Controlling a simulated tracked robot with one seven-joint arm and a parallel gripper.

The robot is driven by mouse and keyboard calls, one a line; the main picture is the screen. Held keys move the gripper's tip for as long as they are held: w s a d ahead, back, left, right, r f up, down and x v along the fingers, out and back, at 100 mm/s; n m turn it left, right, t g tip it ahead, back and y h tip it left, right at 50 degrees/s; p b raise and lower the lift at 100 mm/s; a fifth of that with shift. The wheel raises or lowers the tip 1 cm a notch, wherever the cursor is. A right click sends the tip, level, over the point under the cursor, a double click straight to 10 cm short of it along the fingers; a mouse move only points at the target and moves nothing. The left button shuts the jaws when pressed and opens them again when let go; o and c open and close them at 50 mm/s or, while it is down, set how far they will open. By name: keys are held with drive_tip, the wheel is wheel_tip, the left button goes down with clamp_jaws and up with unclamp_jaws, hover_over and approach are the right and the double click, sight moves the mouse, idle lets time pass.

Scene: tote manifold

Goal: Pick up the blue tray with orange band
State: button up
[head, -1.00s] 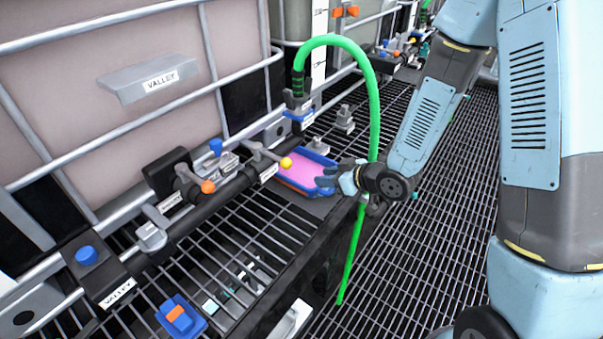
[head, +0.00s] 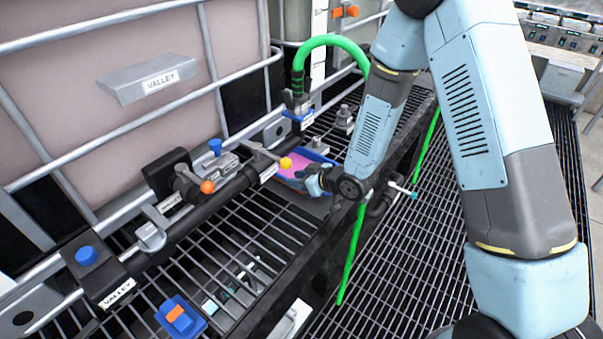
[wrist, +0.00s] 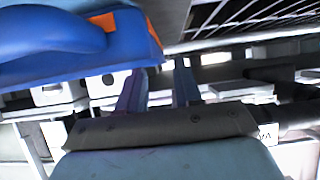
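The blue tray with orange band (head: 318,157) holds pink contents and sits on the rack ledge in the middle of the head view. My gripper (head: 313,181) is at its near right edge and hides part of that side. In the wrist view, the blue tray (wrist: 60,68) fills the upper left, with an orange strip at its corner. The two fingers of my gripper (wrist: 158,85) stand apart with a gap between them. The left finger is close to the tray wall; I cannot tell whether it touches. Nothing shows between the fingers.
A green hose (head: 330,42) arches behind the tray and my arm. A pipe manifold (head: 235,187) runs along the rack.

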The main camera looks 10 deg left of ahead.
drive_tip(key=shift+x, duration=1.75)
drive_tip(key=shift+c, duration=0.4)
clamp_jaws()
